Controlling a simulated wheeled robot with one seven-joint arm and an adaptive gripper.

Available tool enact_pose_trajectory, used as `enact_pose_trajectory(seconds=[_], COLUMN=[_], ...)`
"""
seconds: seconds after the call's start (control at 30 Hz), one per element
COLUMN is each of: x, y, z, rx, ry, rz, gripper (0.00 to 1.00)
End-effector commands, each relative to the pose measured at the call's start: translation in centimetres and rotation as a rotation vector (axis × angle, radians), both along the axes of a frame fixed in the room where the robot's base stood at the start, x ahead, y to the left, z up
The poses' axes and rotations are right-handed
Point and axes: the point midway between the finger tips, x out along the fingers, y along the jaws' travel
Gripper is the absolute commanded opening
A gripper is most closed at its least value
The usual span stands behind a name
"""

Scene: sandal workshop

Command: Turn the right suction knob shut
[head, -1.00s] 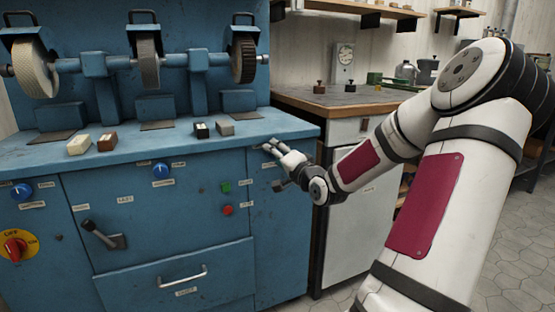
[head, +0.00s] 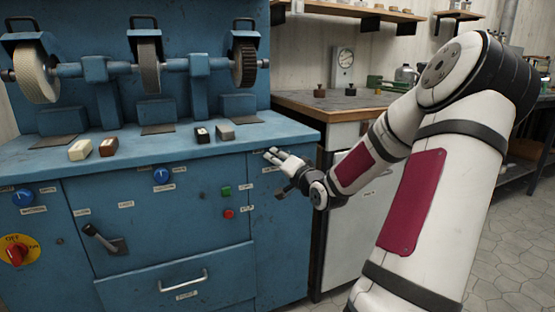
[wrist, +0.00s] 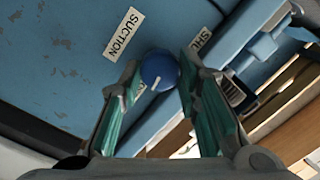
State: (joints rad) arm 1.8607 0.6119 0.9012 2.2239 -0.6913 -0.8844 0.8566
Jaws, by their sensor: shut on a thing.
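The right suction knob (wrist: 158,70) is a small round blue knob with a white line, seen in the wrist view. It sits between my gripper's (wrist: 160,80) two fingertips, which are shut on it. A "SUCTION" label (wrist: 123,34) is beside it on the blue panel. The white line shows on the side of the knob away from that label. In the head view my gripper (head: 272,158) is at the right end of the blue machine (head: 185,225) and hides this knob.
Two other blue knobs, a left one (head: 22,197) and a middle one (head: 161,175), are on the same front. A lever (head: 100,236), a green button (head: 226,191), a red button (head: 229,214) and a red-and-yellow switch (head: 16,252) are left of my gripper. A workbench (head: 335,105) stands to the right.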

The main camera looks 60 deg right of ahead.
Motion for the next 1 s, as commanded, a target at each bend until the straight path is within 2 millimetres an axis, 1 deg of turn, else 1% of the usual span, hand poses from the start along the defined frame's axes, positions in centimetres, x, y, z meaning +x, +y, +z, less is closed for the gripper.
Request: enact_pose_trajectory(seconds=[0.17, 1.0], x=[0.12, 0.19], y=[0.12, 0.27], z=[0.22, 0.07], rx=[-0.135, -0.817], ry=[0.083, 0.497], rz=[0.003, 0.001], gripper=[0.03, 0.03])
